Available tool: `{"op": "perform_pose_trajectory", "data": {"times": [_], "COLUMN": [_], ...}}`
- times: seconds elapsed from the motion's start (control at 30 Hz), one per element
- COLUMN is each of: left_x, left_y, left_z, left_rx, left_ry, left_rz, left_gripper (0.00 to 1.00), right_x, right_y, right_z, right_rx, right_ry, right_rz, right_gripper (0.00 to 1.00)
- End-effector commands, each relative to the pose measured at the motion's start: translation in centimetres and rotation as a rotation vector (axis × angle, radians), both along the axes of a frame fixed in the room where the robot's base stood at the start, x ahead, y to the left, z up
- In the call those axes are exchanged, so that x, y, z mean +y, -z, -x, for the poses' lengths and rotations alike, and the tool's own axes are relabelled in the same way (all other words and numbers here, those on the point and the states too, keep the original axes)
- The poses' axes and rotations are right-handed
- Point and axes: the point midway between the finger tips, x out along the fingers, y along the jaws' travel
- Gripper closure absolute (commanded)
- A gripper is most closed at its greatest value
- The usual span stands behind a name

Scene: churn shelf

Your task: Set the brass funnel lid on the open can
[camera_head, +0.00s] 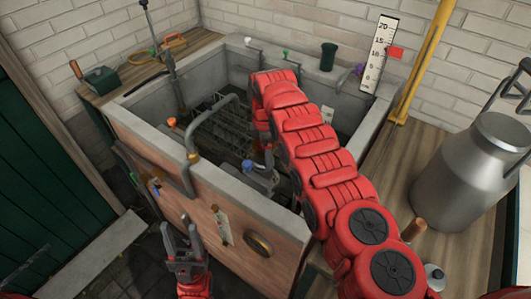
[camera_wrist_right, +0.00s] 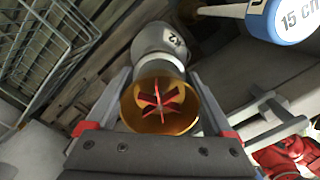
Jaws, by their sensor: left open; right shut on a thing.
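The brass funnel lid (camera_wrist_right: 135,105) is between the fingers of my right gripper (camera_wrist_right: 160,84), which is shut on it. Its wide mouth faces the wrist camera, and red crossed fins show inside. A grey metal can (camera_wrist_right: 160,40) marked K2 lies just beyond the funnel, in line with it. The funnel hides the can's mouth, so I cannot tell whether they touch. In the head view my red right arm reaches over the stone tank and hides the funnel. My left gripper (camera_head: 184,250) is open and empty, low in front of the tank.
The stone tank (camera_head: 255,203) has thick walls and wire racks (camera_head: 207,122) inside. A bent grey pipe (camera_head: 190,165) crosses its front wall. A large milk can (camera_head: 460,170) stands on the right wooden counter. A blue-ended 15 cm marker (camera_wrist_right: 285,18) is near the right gripper.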

Motion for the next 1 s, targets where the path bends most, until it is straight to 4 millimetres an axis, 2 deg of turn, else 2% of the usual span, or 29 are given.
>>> {"op": "perform_pose_trajectory", "data": {"times": [0.07, 1.0], "left_x": [0.00, 0.01], "left_y": [0.56, 1.14], "left_z": [-0.01, 0.00], "left_rx": [0.000, 0.000], "left_ry": [0.000, 0.000], "left_rz": [0.000, 0.000], "left_gripper": [0.50, 0.50], "right_x": [-0.01, 0.00], "right_y": [0.44, 0.90], "right_z": [-0.05, -0.04], "right_rx": [-0.001, -0.001], "right_ry": [0.000, 0.000], "right_rz": [0.000, 0.000], "right_gripper": [1.00, 1.00]}}
